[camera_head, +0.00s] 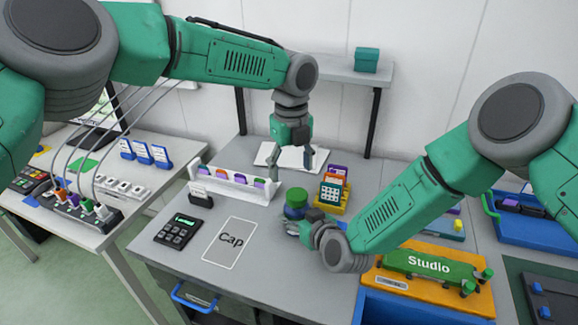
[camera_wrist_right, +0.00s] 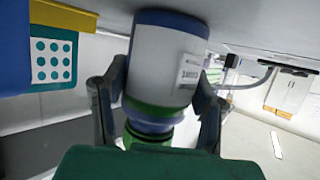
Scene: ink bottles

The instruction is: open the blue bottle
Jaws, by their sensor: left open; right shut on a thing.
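The bottle (camera_head: 295,211) has a blue body and a green top in the head view, standing on the grey table. In the right wrist view the bottle (camera_wrist_right: 165,65) fills the middle, with a white label, blue ends and a green band. My right gripper (camera_head: 301,222) is shut on the bottle from the near right side, one finger on each side in the wrist view. My left gripper (camera_head: 291,171) is open and empty, pointing down above and behind the bottle. The right fingertips are partly hidden in the head view.
A white-outlined "Cap" area (camera_head: 230,243) lies clear at front left. A white rack (camera_head: 235,188) with coloured pieces stands left of the bottle; a yellow card holder (camera_head: 330,201) stands close at its right. A keypad (camera_head: 179,231) lies further left.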

